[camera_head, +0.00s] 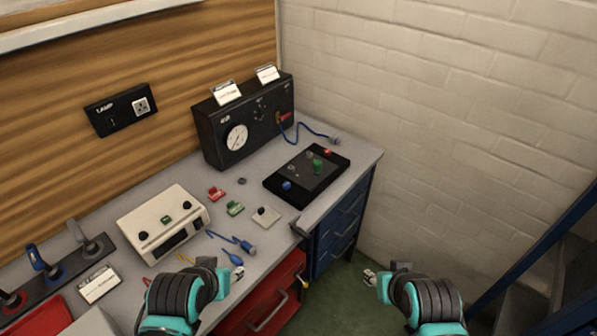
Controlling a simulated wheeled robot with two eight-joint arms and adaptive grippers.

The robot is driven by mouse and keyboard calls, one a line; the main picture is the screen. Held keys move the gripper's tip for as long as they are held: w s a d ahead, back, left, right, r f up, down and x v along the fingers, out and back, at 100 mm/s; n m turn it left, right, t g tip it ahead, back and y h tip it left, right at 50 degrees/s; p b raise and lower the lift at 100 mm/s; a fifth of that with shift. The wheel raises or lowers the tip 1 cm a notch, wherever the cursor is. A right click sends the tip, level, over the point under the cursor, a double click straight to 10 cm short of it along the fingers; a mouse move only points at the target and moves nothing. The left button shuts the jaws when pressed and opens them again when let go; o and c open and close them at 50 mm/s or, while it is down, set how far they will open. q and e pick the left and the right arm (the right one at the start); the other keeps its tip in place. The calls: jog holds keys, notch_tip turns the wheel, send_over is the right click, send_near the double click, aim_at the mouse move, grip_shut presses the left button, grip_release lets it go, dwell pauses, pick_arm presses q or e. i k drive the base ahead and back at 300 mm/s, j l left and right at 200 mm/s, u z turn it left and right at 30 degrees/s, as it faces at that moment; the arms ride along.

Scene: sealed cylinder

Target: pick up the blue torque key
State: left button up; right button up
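A blue-handled tool, which looks like the blue torque key (42,262), stands in a dark rack (68,272) at the left of the bench. It is between a red-handled tool (12,299) and a grey-handled one (88,240). My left gripper (237,274) is at the bench's front edge, well to the right of the rack and apart from the key. A small blue item (232,258) lies close to its tips. My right gripper (370,277) is out over the floor, right of the bench. Both grippers' fingers are too small to judge their opening.
A white box with knobs (163,223) stands between the rack and a black gauge box (245,118). Red (216,194) and green (235,208) pieces, a blue cable plug (245,245) and a black tray (306,175) are on the bench. A red drawer (262,303) is below.

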aim_at(53, 272)
jog(key=u, duration=2.05)
